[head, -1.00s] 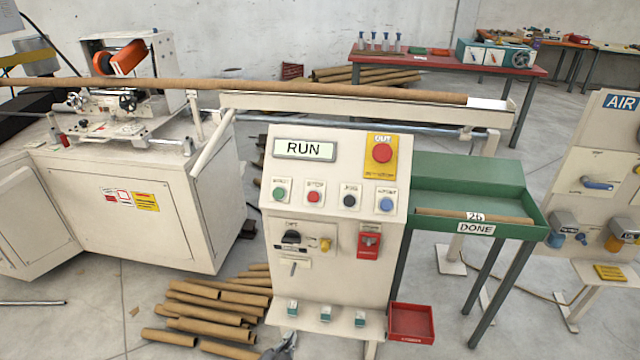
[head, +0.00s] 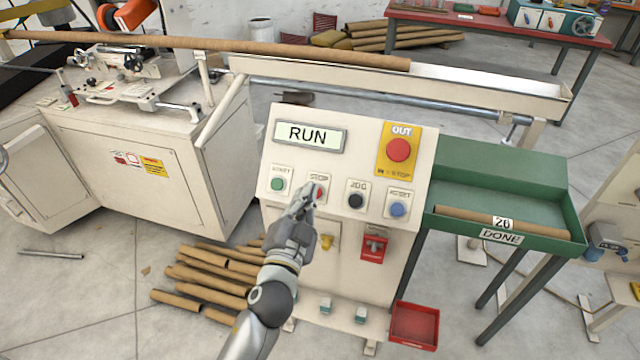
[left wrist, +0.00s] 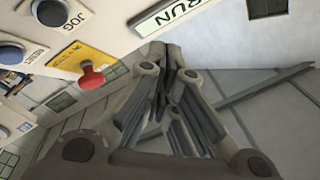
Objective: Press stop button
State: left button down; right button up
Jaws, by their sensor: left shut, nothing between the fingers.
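The control panel (head: 350,235) stands in the middle of the head view with its display (head: 308,136) reading RUN. The red stop button (head: 319,190), under its STOP label, is partly hidden by my left gripper (head: 308,193). The gripper is shut and empty, its fingertips at or just in front of the button; I cannot tell whether they touch. In the left wrist view, the shut fingers (left wrist: 172,62) point toward the panel beside the RUN display (left wrist: 172,15), and the stop button is hidden. My right gripper is not in view.
The green start button (head: 277,184) is left of STOP; the black jog button (head: 355,201) and blue reset button (head: 398,209) are right. A large red emergency button (head: 398,150) sits above. A key switch and red lockout (head: 374,245) are below.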

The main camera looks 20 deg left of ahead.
pick_arm(q)
jog(key=w+f+b, duration=0.5)
jog(key=w, duration=0.1)
jog(key=shift+w+f, duration=0.25)
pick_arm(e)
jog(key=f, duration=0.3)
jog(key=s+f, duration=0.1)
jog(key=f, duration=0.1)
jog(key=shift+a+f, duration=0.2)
pick_arm(q)
jog(key=shift+d, duration=0.1)
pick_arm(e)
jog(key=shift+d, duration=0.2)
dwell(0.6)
pick_arm(q)
jog(key=shift+f, duration=0.1)
jog(key=shift+w+f+b, duration=0.2)
jog(key=shift+w+b, duration=0.15)
jog(key=shift+b, duration=0.15)
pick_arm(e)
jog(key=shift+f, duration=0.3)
